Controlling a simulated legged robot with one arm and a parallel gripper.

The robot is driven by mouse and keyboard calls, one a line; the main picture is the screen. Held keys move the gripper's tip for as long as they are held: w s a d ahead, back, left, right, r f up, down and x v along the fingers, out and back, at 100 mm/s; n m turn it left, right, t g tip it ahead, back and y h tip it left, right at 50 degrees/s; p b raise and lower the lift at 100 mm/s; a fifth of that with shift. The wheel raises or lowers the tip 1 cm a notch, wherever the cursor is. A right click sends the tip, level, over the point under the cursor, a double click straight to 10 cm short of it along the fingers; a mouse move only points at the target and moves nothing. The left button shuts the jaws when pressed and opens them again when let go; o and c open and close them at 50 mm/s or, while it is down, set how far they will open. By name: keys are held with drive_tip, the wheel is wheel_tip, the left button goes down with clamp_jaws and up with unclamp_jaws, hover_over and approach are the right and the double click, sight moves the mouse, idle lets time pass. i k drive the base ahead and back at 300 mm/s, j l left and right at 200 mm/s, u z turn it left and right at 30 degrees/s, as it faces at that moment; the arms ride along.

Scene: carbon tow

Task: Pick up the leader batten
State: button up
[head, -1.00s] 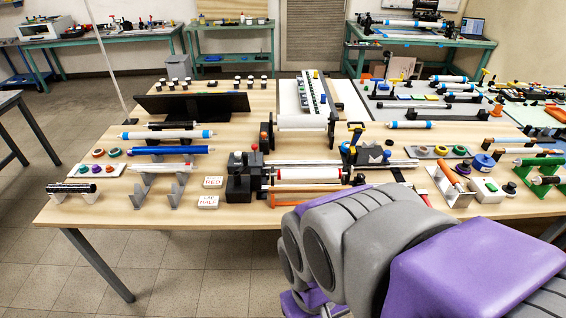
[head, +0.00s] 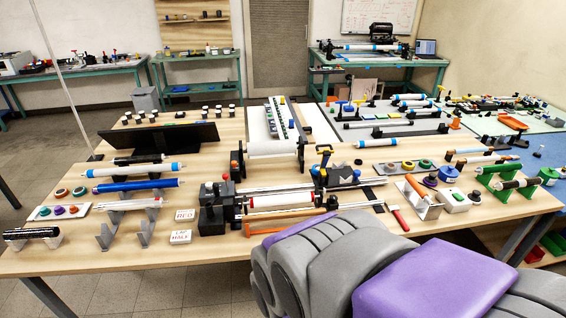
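I cannot tell for sure which piece is the leader batten. Several slim bars lie on stands at the left of the wooden table: a white rod with blue bands (head: 133,170), a blue rod (head: 138,185), a white rod (head: 128,204) and a black rod (head: 31,233). In the middle is a winding rig with a white roller (head: 281,200) and a black end block (head: 213,209). An orange strip (head: 287,223) shows low at its front. My grey and purple arm fills the lower right of the view, over the table's front edge. My gripper is not visible.
The wooden table (head: 110,258) is crowded; its front left strip is bare. Two white sign cards (head: 184,215) stand left of the rig. A red-handled tool (head: 400,217) lies right of it. Green-stand rollers (head: 503,181) are at the right. Floor is clear at left.

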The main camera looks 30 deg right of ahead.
sight(261, 218)
drive_tip(key=i+j+z, duration=0.1)
drive_tip(key=i+j, duration=0.15)
drive_tip(key=i, duration=0.15)
drive_tip(key=i+j+z, duration=0.15)
drive_tip(key=i, duration=0.25)
drive_tip(key=j, duration=0.1)
